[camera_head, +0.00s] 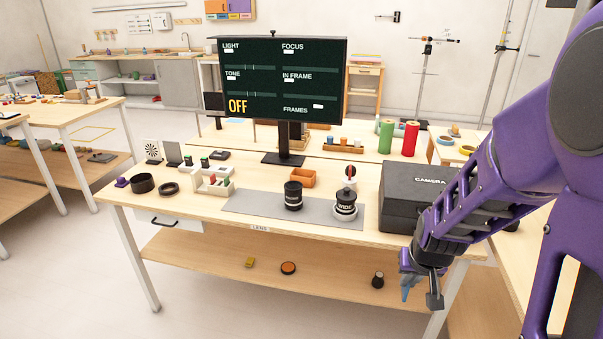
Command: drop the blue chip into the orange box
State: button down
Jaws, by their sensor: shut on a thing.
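The orange box (303,179) is a small open-topped box on the table, behind the grey mat and in front of the monitor stand. My gripper (420,284) is at the lower right, in front of the table's right front corner and well to the right of the box. It is shut on a small light-blue piece (408,286), which looks like the blue chip. The piece hangs low at the jaws and is partly covered by them, so its full shape is hidden.
A black camera case (413,190) stands at the table's right end, beside my arm. Two black lens-like cylinders (293,195) (345,205) stand on the grey mat (250,204) near the box. A monitor (282,85) rises behind. The lower shelf (220,255) holds several small items.

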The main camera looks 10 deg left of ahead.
aim_at(307, 182)
jog(key=i+j+z, duration=0.1)
jog(key=i+j, duration=1.05)
jog(key=i, duration=0.1)
